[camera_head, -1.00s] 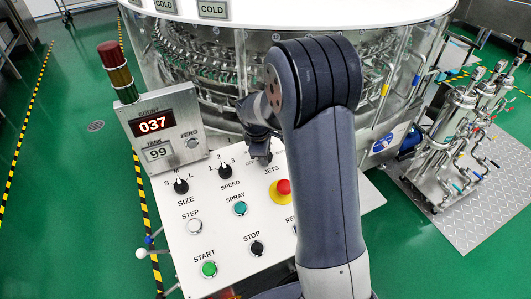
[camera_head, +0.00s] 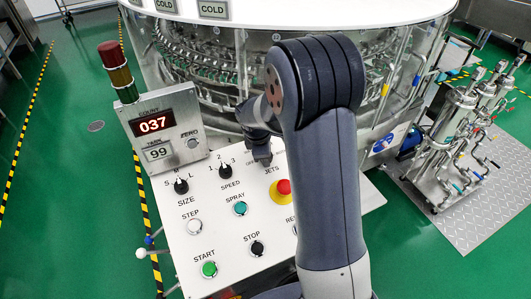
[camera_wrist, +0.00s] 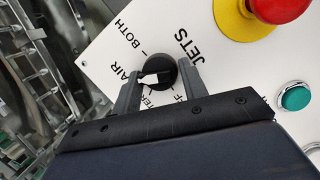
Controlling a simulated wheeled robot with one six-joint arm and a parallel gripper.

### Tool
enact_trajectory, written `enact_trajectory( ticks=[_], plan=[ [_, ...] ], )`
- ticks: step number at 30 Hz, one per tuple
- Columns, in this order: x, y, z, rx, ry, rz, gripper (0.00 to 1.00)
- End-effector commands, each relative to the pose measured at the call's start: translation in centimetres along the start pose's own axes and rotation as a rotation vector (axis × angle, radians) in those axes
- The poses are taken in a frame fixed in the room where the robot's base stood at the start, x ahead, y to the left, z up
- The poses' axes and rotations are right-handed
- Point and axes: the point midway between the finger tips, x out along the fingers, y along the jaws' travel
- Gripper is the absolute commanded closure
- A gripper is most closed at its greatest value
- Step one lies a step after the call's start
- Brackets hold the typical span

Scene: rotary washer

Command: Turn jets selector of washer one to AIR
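The jets selector is a round black knob (camera_wrist: 168,70) with a white pointer mark, on the white panel in the wrist view. Its mark points left toward the AIR label, which is partly covered by a finger; BOTH lies above, and partly hidden WATER and OFF labels lie below. My gripper (camera_wrist: 160,78) has one finger on either side of the knob, fingers apart; whether they touch it is unclear. In the head view my gripper (camera_head: 261,152) is just above the JETS label and hides the knob.
A red emergency button (camera_head: 283,188) on a yellow base sits close to the JETS label. The panel also has size (camera_head: 181,187) and speed (camera_head: 226,171) knobs and a teal spray button (camera_head: 240,208). The glass-walled washer drum stands behind my gripper.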

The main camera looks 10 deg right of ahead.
Motion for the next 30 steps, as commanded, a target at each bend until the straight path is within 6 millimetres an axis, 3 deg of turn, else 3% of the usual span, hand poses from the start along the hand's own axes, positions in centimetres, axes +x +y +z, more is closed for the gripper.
enact_trajectory(
  ticks=[6,16,30],
  plan=[
    [0.0,0.0,0.0,0.000,0.000,0.000,0.41],
    [-0.6,0.1,0.0,0.000,0.000,0.002,0.41],
    [-9.0,0.1,0.0,-0.001,0.001,0.004,0.41]
  ],
)
